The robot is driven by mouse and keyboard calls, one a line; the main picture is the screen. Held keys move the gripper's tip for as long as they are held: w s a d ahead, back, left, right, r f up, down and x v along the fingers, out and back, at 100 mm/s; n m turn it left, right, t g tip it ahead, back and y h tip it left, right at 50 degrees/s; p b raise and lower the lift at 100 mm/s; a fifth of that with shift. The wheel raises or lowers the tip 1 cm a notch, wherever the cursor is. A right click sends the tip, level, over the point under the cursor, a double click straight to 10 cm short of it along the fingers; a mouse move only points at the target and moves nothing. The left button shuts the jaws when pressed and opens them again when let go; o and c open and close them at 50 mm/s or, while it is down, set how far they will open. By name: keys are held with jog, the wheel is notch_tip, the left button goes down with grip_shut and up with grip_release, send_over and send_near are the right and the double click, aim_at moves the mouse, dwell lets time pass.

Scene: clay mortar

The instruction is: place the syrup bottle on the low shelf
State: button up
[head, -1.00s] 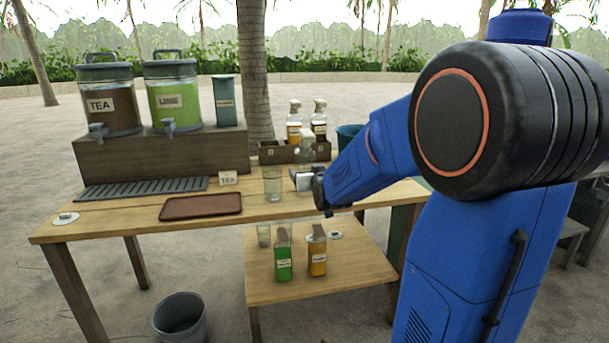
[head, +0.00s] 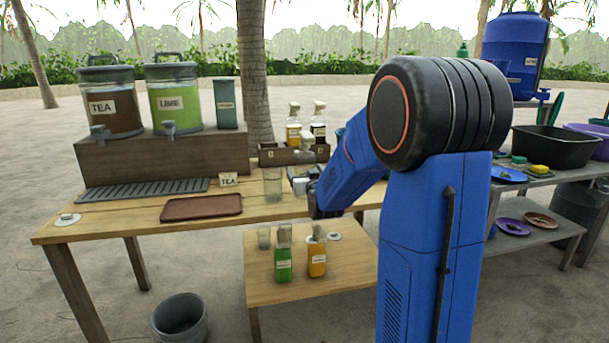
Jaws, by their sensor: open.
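My gripper (head: 299,184) is over the right part of the tabletop, beside a clear glass; it is open, though its fingertips are small and partly covered by my arm.
A bucket (head: 180,318) stands on the ground. The low shelf's front is clear.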

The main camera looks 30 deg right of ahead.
jog(key=x, duration=0.2)
jog(key=shift+w, duration=0.3)
jog(key=x, duration=0.2)
jog(key=d+x, duration=0.1)
jog(key=x, duration=0.2)
jog(key=shift+f, duration=0.25)
jog(key=c, duration=1.3)
